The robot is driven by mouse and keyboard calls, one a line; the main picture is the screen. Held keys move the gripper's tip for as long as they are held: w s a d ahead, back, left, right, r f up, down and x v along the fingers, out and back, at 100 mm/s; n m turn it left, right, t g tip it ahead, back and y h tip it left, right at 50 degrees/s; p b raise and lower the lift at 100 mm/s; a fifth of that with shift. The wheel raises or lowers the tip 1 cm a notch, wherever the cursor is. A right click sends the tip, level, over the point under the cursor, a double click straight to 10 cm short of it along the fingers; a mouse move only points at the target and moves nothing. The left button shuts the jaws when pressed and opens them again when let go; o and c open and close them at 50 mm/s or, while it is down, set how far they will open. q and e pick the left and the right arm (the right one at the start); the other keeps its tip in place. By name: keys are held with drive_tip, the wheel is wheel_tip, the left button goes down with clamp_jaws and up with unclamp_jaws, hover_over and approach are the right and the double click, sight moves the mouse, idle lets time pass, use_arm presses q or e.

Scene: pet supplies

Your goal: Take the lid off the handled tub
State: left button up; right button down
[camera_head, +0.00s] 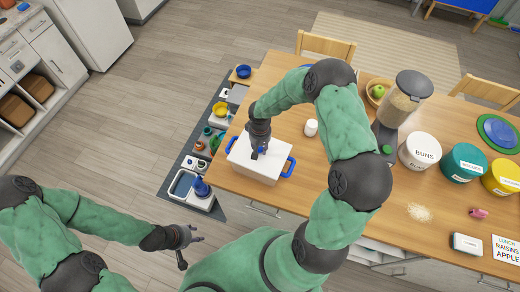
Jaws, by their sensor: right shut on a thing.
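The handled tub (258,179) is white with blue handles at its left and right sides, and stands near the left end of the wooden table. Its white lid (277,157) lies over the top. A small blue part, which looks like the lid's knob, shows at my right gripper (259,153). My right gripper comes down from above onto the middle of the lid and is shut on this knob, with its fingertips partly hidden. I cannot tell whether the lid is raised at all. My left gripper (192,249) is open and empty, low and left of the table.
A small white jar (311,128) stands right of the tub. Further right are a grain dispenser (402,100), the BUNS tub (420,152), a teal tub (463,162) and a yellow tub (501,178). A low play unit (205,145) stands left of the table.

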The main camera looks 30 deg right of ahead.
drive_tip(key=shift+w+r, duration=0.1)
drive_tip(key=shift+r, duration=0.35)
wheel_tip(320, 180, up, 2)
drive_tip(key=shift+d+r+b, duration=0.15)
drive_tip(key=shift+r+b, duration=0.1)
drive_tip(key=shift+b, duration=0.4)
drive_tip(key=w+d+r+b, duration=0.2)
drive_tip(key=d+r, duration=0.7)
drive_tip(key=d, duration=0.4)
drive_tip(key=shift+d+r, duration=0.15)
drive_tip(key=shift+d, duration=0.05)
